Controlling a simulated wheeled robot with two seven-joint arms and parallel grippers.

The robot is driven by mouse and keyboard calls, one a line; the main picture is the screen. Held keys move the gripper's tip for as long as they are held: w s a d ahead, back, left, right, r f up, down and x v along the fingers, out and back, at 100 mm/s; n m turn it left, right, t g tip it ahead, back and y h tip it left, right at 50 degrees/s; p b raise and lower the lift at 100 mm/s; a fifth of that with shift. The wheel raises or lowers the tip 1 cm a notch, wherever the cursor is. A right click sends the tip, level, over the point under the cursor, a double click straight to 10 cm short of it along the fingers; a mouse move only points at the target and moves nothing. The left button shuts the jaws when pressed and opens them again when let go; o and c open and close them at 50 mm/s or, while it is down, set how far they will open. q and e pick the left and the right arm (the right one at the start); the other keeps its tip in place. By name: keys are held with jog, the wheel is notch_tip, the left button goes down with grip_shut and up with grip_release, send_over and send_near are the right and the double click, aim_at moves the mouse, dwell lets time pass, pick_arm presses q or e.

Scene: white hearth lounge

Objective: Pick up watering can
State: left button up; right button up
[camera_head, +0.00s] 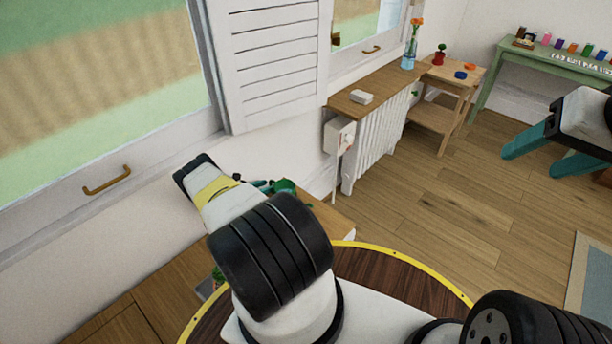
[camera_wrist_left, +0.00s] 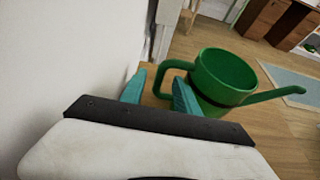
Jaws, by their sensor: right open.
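The green watering can (camera_wrist_left: 222,78) shows in the left wrist view, with its open top, its spout pointing right and its loop handle (camera_wrist_left: 163,78) on the left. In the head view only a small green part of the can (camera_head: 287,188) shows behind my left arm. My left gripper (camera_wrist_left: 158,92) has its teal fingers apart, with the handle in the gap between them. My right gripper (camera_head: 540,148) is open and empty at the right of the head view, far from the can.
A white wall and window with shutter (camera_head: 275,65) stand close on the left. A radiator (camera_head: 378,140) under a wooden shelf (camera_head: 385,85) is beyond the can. A small wooden table (camera_head: 440,110) and a green table (camera_head: 550,58) stand farther back.

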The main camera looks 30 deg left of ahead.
pick_arm(q)
jog(key=shift+x, duration=0.9)
grip_shut()
jog(key=shift+a+r, duration=0.1)
dwell(0.7)
